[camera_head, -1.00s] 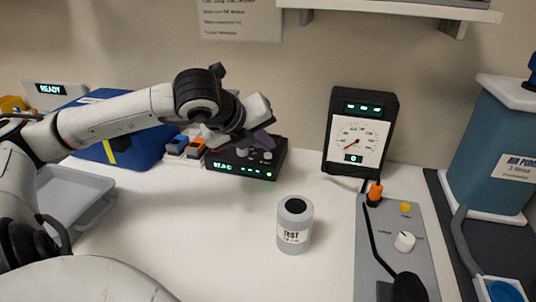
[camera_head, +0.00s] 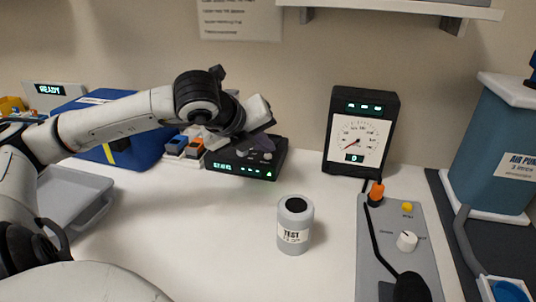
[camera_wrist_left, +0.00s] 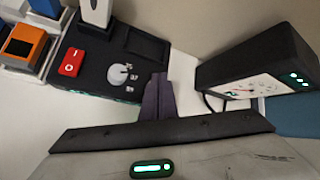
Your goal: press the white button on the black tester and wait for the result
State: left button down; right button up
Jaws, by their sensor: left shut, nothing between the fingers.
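A low black box (camera_head: 222,166) with a green lit display stands at the back middle; its display text is too small to read surely. In the left wrist view its top (camera_wrist_left: 88,86) carries a red rocker switch (camera_wrist_left: 71,62) and a pale round knob (camera_wrist_left: 118,75). I cannot make out a separate white button. My left gripper (camera_head: 262,143) is shut and empty, its dark purple fingers over the box's back right part. In the left wrist view the fingers (camera_wrist_left: 158,97) lie right of the knob; contact cannot be told. My right gripper is not in view.
A black gauge (camera_head: 359,132) stands right of the box. A grey TEST canister (camera_head: 294,240) stands in front. A grey control panel (camera_head: 405,220) and a blue air pump (camera_head: 490,150) are at right. A blue case (camera_head: 135,150) and grey tray (camera_head: 80,205) are at left.

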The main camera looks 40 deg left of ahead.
aim_at(264, 160)
pick_arm(q)
jog(key=shift+f, duration=0.2)
jog(key=shift+r, duration=0.1)
jog(key=shift+r+p, duration=0.4)
jog(key=shift+r, duration=0.45)
jog(key=shift+r+p, duration=0.4)
jog(key=shift+r, duration=0.05)
notch_tip(264, 160, up, 4)
jog(key=p, duration=0.3)
jog(key=shift+s, duration=0.1)
dwell(0.6)
